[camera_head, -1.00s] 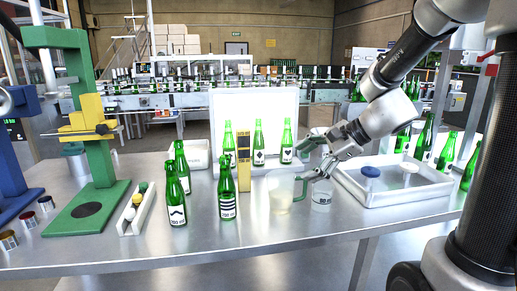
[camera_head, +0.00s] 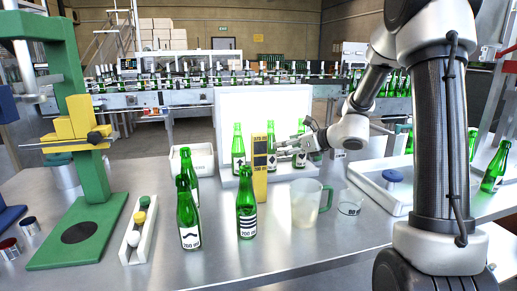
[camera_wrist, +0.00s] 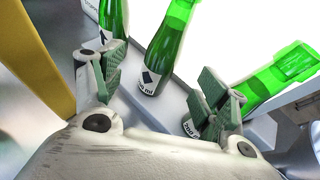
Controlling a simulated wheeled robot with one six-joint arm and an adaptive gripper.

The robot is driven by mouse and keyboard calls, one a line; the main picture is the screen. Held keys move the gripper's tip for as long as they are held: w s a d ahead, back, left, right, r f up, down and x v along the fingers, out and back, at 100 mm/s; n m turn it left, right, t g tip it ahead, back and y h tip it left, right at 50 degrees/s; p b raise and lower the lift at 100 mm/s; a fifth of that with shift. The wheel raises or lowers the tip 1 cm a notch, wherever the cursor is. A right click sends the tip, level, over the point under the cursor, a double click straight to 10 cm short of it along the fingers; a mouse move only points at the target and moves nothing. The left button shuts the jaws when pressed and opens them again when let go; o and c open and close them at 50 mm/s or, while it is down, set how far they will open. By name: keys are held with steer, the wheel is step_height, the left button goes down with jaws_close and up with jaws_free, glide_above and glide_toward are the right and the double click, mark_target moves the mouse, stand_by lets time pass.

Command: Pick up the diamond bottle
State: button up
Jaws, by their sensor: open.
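The diamond bottle (camera_head: 271,142) is green and stands upright in the middle of three bottles before the white lit panel. In the wrist view its white label with a dark diamond (camera_wrist: 151,78) shows between my fingers. My gripper (camera_head: 284,149) is open and empty at its right side in the head view. In the wrist view my gripper's (camera_wrist: 162,80) two green-padded fingers spread either side of the bottle, which appears ahead of them. A left bottle (camera_head: 238,145) and a right bottle (camera_head: 301,158) flank it; the right one is partly hidden by my gripper.
A white tray (camera_head: 375,199) lies right; a green press (camera_head: 92,190) stands left.

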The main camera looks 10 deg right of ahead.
mark_target(270, 148)
steer(key=x, duration=0.9)
steer(key=shift+w+d, duration=0.15)
steer(key=shift+w, duration=0.05)
steer(key=shift+r, duration=0.1)
steer(key=c, duration=1.5)
steer(key=shift+o, duration=0.2)
